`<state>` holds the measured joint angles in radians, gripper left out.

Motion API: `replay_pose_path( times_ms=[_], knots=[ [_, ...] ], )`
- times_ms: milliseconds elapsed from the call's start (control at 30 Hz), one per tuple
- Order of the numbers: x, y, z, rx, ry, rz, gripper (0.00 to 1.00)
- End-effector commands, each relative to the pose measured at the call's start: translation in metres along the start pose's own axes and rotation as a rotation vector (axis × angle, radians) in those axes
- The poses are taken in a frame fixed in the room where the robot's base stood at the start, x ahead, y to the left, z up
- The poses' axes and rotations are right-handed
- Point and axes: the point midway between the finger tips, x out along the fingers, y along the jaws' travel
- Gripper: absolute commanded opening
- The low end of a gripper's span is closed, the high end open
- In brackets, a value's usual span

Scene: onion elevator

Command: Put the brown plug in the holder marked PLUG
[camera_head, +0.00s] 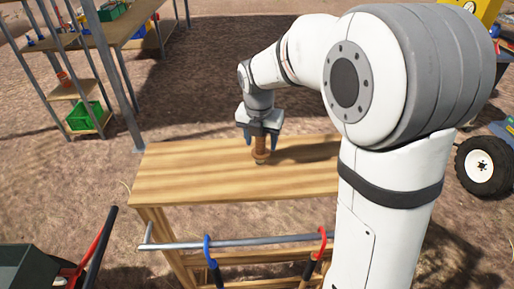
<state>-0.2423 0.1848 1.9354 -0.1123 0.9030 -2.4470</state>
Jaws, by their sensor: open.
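The brown plug (261,150) stands on the wooden table (185,172), near its far edge. My gripper (260,138) points down over the plug, with a finger on either side of its upper part. The jaws are open, and I cannot tell whether a finger touches the plug. The gripper hides the plug's top. I see no holder with a readable PLUG marking.
A metal rail (240,242) runs along the table's near side, with a blue hook (208,250) and a red hook (322,243) on it. Shelving (130,35) with a green crate (84,117) stands at upper left. The tabletop left of the plug is clear.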

Motion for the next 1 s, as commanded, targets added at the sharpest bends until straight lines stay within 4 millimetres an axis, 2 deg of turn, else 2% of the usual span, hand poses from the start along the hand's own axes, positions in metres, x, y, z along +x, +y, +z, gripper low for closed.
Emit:
replay_pose_path(
  times_ms=[67, 667, 867, 1000],
  knots=[
    [0.0, 0.0, 0.0, 0.0, 0.0, 0.0, 0.5],
    [-0.001, -0.001, 0.001, 0.002, -0.001, 0.0, 0.01],
    [-0.002, -0.001, 0.001, 0.002, -0.001, 0.001, 0.0],
    [-0.016, 0.0, 0.004, 0.002, -0.005, 0.003, 0.0]
  ],
)
